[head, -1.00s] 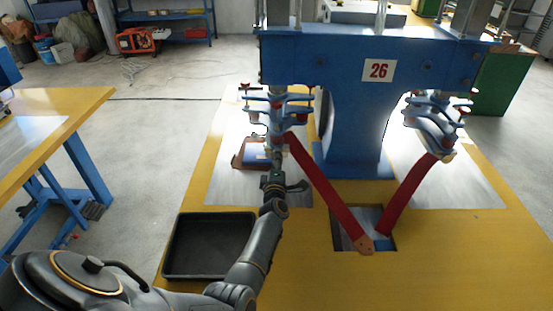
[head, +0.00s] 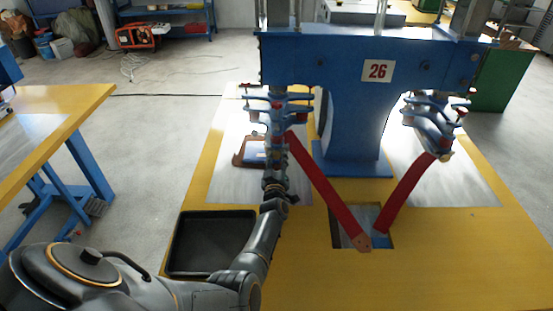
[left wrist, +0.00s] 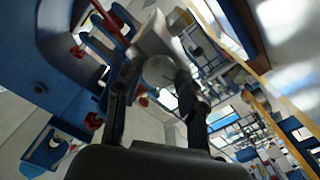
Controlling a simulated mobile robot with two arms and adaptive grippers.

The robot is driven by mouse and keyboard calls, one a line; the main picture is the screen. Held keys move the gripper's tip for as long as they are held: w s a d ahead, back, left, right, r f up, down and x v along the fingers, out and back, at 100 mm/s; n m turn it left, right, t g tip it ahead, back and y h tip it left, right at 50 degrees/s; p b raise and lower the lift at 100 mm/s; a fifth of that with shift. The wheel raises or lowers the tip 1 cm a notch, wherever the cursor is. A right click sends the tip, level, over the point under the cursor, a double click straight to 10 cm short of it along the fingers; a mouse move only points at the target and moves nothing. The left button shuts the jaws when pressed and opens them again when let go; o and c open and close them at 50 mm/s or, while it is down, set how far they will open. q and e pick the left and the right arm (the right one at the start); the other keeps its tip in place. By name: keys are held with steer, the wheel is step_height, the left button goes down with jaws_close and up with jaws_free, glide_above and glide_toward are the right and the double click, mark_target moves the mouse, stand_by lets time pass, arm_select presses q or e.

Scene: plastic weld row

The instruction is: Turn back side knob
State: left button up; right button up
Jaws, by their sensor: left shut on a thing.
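My left gripper (head: 276,160) reaches up to the lower part of the left blue clamp unit (head: 278,112) on the machine, which carries small red knobs. In the left wrist view, the two dark fingers of my left gripper (left wrist: 158,88) stand on either side of a pale grey, round-ended knob (left wrist: 158,70) and are shut on it. In the head view this knob is hidden behind my gripper and wrist. My right gripper is in neither view.
A blue machine frame (head: 350,120) marked 26 stands on the yellow table (head: 470,260). Two red bars (head: 325,190) slant down to a square opening close to my arm. A black tray (head: 210,243) lies left of my forearm, and a brown-edged box (head: 248,152) sits behind.

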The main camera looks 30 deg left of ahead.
arm_select(q)
steer(key=shift+m, duration=1)
steer(key=shift+f, duration=0.1)
steer(key=o, duration=1.2)
steer(key=shift+c, duration=0.2)
